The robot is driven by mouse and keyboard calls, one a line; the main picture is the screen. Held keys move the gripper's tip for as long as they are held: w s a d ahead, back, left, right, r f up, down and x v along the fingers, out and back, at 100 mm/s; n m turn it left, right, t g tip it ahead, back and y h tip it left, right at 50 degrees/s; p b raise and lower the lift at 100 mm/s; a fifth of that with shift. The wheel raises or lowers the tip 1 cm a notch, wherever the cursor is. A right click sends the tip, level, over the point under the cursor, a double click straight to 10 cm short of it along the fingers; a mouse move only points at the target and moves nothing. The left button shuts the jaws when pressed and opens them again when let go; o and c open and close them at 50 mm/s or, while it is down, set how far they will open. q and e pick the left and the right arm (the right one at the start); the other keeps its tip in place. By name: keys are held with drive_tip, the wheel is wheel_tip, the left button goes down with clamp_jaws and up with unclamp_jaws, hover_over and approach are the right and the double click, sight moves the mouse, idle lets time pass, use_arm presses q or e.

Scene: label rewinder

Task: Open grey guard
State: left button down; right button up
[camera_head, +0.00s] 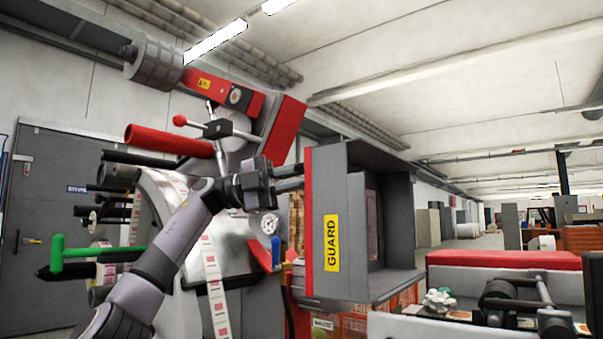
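The grey guard (384,215) is a box-like cover with a red left edge and a yellow "GUARD" label (331,243), right of centre. Its right side shows an open, hollow interior. My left gripper (292,178) comes in from the left and points right, with its fingertips at the guard's red edge. Two dark fingers show one above the other with a narrow gap. Their tips meet the edge, so I cannot tell whether they hold anything.
The label rewinder's red arm (222,89), red-knobbed lever (200,125), green handle (100,254) and gauge (269,223) surround my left arm. A red-topped bench (503,260) and black rollers (515,298) stand at lower right. Open floor shows beyond the guard.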

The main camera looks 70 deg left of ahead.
use_arm(q)
drive_tip(key=shift+a, duration=0.1)
idle(0.3)
drive_tip(key=c, duration=1.1)
unclamp_jaws()
